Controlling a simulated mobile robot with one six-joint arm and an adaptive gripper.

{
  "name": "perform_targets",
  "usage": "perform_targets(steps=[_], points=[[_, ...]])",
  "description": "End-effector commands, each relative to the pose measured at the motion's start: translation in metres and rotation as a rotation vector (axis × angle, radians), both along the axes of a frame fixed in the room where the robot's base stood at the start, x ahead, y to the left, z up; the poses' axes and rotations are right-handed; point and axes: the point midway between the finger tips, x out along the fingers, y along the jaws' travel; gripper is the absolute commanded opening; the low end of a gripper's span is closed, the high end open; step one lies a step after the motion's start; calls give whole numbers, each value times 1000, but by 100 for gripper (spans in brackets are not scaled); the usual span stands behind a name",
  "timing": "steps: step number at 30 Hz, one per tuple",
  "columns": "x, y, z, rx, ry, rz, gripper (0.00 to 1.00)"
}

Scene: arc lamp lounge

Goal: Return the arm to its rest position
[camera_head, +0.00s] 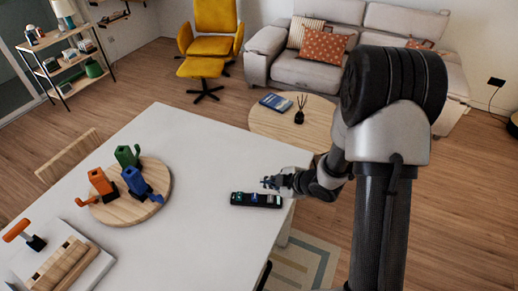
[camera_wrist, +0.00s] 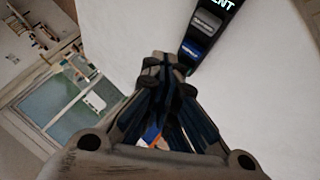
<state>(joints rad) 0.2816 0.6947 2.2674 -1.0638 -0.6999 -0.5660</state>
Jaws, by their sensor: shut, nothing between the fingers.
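My arm reaches from the right side of the head view over the right edge of the white table (camera_head: 205,150). My gripper (camera_head: 268,182) is just above the table near that edge, beside and slightly above a black device (camera_head: 256,200) with small coloured buttons. In the wrist view my gripper (camera_wrist: 163,62) has its fingers together with nothing between them. The black device (camera_wrist: 207,32) lies just beyond the fingertips there, with a grey and a blue button showing. I cannot tell whether the fingertips touch it.
A round wooden board (camera_head: 130,210) holds green, orange and blue objects. A pale tray with a wooden block (camera_head: 62,262) is at the front left. A low round wooden table (camera_head: 275,122) stands beyond, with a sofa (camera_head: 310,72) and yellow chair (camera_head: 214,45) behind.

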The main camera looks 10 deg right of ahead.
Motion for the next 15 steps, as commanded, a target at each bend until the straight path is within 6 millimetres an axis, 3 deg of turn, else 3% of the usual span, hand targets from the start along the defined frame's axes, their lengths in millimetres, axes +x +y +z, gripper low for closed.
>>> perform_targets(steps=[5, 8, 12, 15], points=[[1, -2, 2, -6, -1, -8, 0], [7, -11, 15, -40, 1, -58, 0], [12, -39, 54, -113, 15, -234, 0], [3, -59, 90, -144, 36, -409, 0]])
